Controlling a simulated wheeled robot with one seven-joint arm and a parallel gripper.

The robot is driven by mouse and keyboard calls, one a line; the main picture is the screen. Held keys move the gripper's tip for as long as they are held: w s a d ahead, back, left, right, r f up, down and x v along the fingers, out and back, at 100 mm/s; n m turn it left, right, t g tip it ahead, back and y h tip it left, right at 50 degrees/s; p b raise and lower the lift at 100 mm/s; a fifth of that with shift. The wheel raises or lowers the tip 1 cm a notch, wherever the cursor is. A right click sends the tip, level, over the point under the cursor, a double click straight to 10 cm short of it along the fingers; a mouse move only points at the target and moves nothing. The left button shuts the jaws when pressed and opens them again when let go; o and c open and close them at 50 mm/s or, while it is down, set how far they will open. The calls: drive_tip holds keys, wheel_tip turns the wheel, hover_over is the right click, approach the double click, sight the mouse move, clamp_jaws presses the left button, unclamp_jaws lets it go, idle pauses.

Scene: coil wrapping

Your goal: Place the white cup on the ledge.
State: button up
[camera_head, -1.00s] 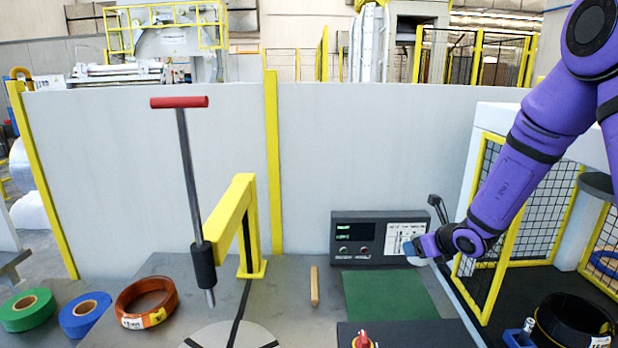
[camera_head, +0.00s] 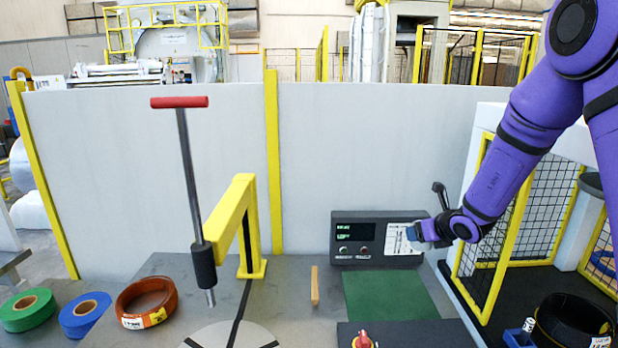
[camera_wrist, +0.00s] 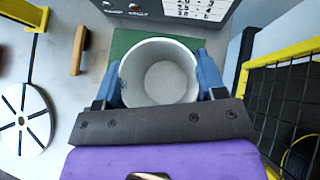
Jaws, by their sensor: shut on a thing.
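The white cup (camera_wrist: 160,80) is upright between the blue fingers of my gripper (camera_wrist: 160,88) in the wrist view, its open mouth facing the camera and its inside empty. The fingers press on its left and right sides. In the head view my gripper (camera_head: 420,236) is in front of the right part of the control box, and the cup is mostly hidden there. The green mat (camera_head: 392,298) lies on the table below and in front of the gripper. I cannot tell which surface is the ledge.
The control box (camera_head: 355,240) stands behind the mat. A yellow-framed mesh fence (camera_head: 520,215) is close on the right. A wooden bar (camera_head: 315,286) lies left of the mat. A yellow post arm (camera_head: 236,205), copper coil (camera_head: 147,302) and tape rolls (camera_head: 85,314) are further left.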

idle(0.4)
drive_tip(key=s+a+f+n+g+y, duration=0.1)
drive_tip(key=s+a+f, duration=0.1)
drive_tip(key=s+f, duration=0.2)
drive_tip(key=s+a+f+n+y, duration=0.2)
drive_tip(key=s+f, duration=0.2)
drive_tip(key=s+a+f+n+g+y, duration=0.1)
drive_tip(key=s+a+f+n, duration=0.1)
drive_tip(key=s+f, duration=0.3)
drive_tip(key=shift+s+a+g, duration=0.1)
drive_tip(key=shift+a+g, duration=0.15)
drive_tip(key=shift+g, duration=0.05)
drive_tip(key=shift+w+a+f+n, duration=0.1)
drive_tip(key=shift+w+f+n, duration=0.1)
drive_tip(key=shift+n, duration=0.1)
drive_tip(key=w, duration=0.5)
drive_tip(key=w+f, duration=0.1)
drive_tip(key=w, duration=0.9)
drive_tip(key=shift+f, duration=1.95)
drive_tip(key=shift+f, duration=0.15)
drive_tip(key=o, duration=1)
